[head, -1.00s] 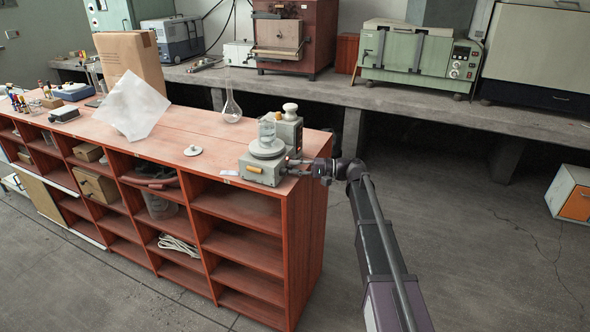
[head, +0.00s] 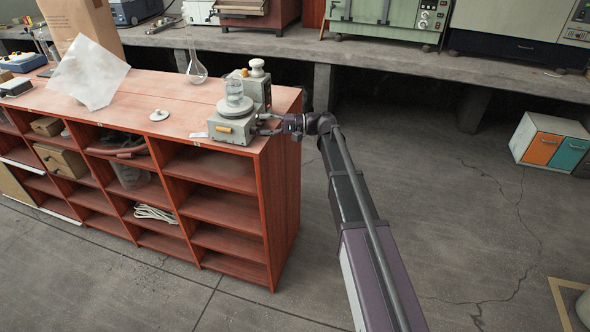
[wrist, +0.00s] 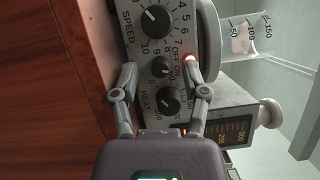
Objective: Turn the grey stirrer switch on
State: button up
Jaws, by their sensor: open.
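The grey stirrer (head: 233,126) stands on the right end of the red-brown shelf unit, with a glass beaker (head: 235,92) on its round plate. In the wrist view its panel appears sideways, with a large SPEED knob (wrist: 155,20), a small black knob (wrist: 162,67) by the OFF/ON lettering, and a HEAT knob (wrist: 168,102). The head view shows my gripper (head: 270,124) at the stirrer's right side.
A grey device with a white knob (head: 257,85) stands close behind the stirrer. A white lid-like disc (head: 159,115), a glass flask (head: 196,68) and a tilted white sheet (head: 88,72) are on the same top (head: 135,100).

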jog(key=shift+r+n, duration=0.1)
jog(key=shift+n, duration=0.2)
jog(key=shift+r+n+h+p, duration=0.15)
jog(key=shift+n+h+p, duration=0.45)
jog(key=shift+n+p, duration=0.55)
jog(key=n+p, duration=0.1)
jog(key=n, duration=0.1)
jog(key=n+h+p, duration=0.1)
jog(key=p, duration=0.1)
jog(key=shift+s+r+n+t+h, duration=0.1)
jog(key=shift+r+n+t+h, duration=0.05)
jog(key=shift+n+t+h, duration=0.2)
jog(key=p+v, duration=0.3)
jog(key=v, duration=1.1)
jog(key=s+f+m+h+b, duration=0.1)
jog(key=s+f+b, duration=0.3)
jog(key=f, duration=0.4)
jog(key=s+d+f+m+h+b, duration=0.1)
jog(key=s+f+h+b, duration=0.3)
jog(key=f, duration=0.5)
jog(key=s+f+m+h+b, duration=0.1)
jog(key=s+f+h+b, duration=0.2)
jog(key=s+f+b, duration=0.3)
notch_tip(320, 180, down, 3)
jog(key=shift+s+d+f+b, duration=0.1)
jog(key=shift+s+d+b, duration=0.1)
jog(key=shift+b, duration=0.3)
